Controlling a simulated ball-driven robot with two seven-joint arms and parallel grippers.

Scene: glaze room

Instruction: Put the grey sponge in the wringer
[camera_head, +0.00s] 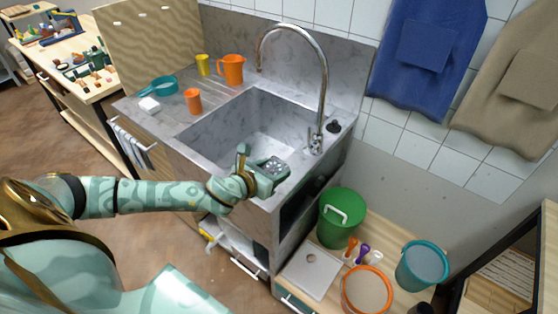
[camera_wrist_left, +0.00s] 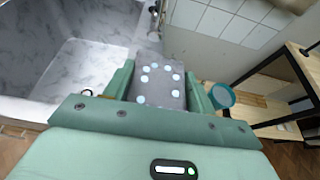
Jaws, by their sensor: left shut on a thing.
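My left gripper (camera_head: 268,174) is shut on the grey sponge (camera_head: 276,167), a block with pale round spots. It holds the sponge over the front right rim of the sink. In the left wrist view the sponge (camera_wrist_left: 157,82) sits between the two green fingers of the gripper (camera_wrist_left: 158,90). I cannot tell for sure which thing is the wringer. A green bucket (camera_head: 338,222) with a white handle, an orange-rimmed bucket (camera_head: 367,291) and a teal bucket (camera_head: 422,265) stand on the low bench at right. My right gripper is not in view.
The tall curved tap (camera_head: 322,90) rises behind the sink basin (camera_head: 245,122). An orange jug (camera_head: 231,69), an orange cup (camera_head: 193,101), a yellow cup (camera_head: 203,65) and a teal pan (camera_head: 163,86) stand on the drainboard. A pale board (camera_head: 309,273) lies beside the buckets.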

